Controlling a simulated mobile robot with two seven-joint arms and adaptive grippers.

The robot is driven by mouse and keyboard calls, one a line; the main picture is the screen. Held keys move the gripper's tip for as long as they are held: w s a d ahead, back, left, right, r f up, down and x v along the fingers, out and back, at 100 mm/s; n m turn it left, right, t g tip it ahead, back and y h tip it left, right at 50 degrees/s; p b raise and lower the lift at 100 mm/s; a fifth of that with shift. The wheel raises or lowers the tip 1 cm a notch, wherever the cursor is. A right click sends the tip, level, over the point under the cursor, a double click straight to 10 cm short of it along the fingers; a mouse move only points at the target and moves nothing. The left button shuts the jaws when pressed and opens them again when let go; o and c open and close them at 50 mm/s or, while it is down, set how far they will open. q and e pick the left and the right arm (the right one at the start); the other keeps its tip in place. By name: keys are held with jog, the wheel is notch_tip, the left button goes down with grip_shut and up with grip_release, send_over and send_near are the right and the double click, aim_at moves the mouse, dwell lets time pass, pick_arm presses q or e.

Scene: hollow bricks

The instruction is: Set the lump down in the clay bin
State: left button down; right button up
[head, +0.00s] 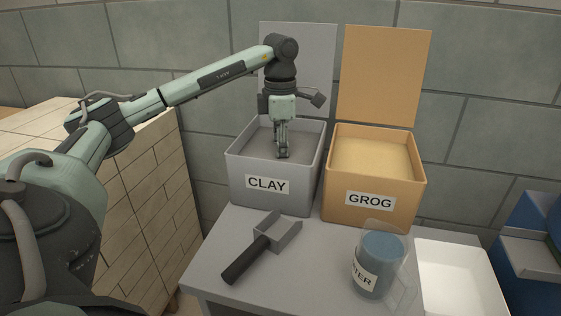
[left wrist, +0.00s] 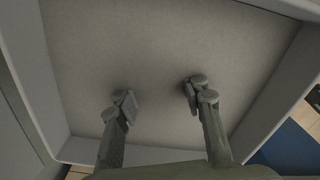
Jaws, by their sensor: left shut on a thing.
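The clay bin (head: 272,195) is a grey open box labelled CLAY, with its lid raised at the back and grey clay filling it. My left gripper (head: 283,153) points straight down inside the bin's opening, close over the clay. In the left wrist view the two fingers (left wrist: 160,98) stand apart over the grey clay surface (left wrist: 165,50), within the bin walls. The gripper is shut on the lump, but the lump's outline does not stand out from the clay of the same grey. I cannot tell whether it touches the clay. My right gripper is not in view.
An orange GROG bin (head: 372,207) with a raised lid stands right beside the clay bin. A dark-handled scoop (head: 262,247), a jug of blue water (head: 379,265) and a white tray (head: 455,290) are in front. A tiled block (head: 140,195) stands left.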

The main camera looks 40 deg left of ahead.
pick_arm(q)
jog(key=shift+f, duration=0.75)
jog(key=c, duration=0.9)
grip_release()
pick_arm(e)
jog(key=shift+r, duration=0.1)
pick_arm(q)
notch_tip(320, 180, up, 9)
jog(key=shift+f+p, duration=0.15)
jog(key=shift+p, duration=0.3)
notch_tip(320, 180, up, 3)
jog(key=shift+r+p, duration=0.1)
jog(key=shift+p, duration=0.55)
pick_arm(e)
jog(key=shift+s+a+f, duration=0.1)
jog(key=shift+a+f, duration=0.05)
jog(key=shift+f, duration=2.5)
